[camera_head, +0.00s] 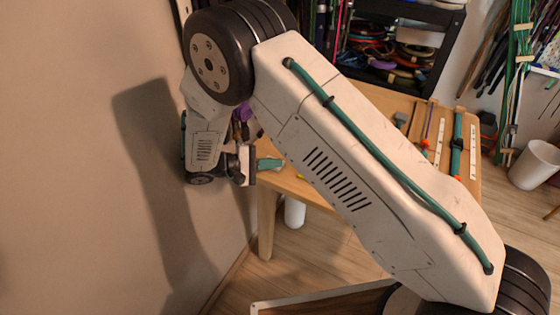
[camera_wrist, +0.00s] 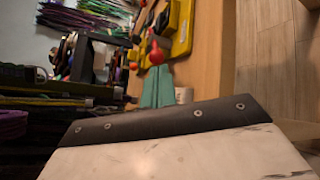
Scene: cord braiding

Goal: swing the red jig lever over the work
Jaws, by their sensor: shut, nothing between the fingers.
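A red ball-shaped knob (camera_wrist: 155,53) on a thin dark stem shows in the wrist view, most likely the jig lever's end. It appears just beyond the tips of my gripper (camera_wrist: 157,72), whose teal fingers are shut and empty. I cannot tell whether they touch the knob. A yellow jig-like body (camera_wrist: 181,28) stands close by on the wooden table. In the head view my gripper (camera_head: 270,164) is at the table's left end, beside the wall. My own arm hides the lever and most of the work there.
In the head view the wooden table (camera_head: 399,104) carries strips and small orange pieces at right. A dark shelf (camera_head: 430,47) with coiled cords stands behind it. A white bin (camera_head: 534,165) is at right. The beige wall (camera_head: 90,190) is close on the left.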

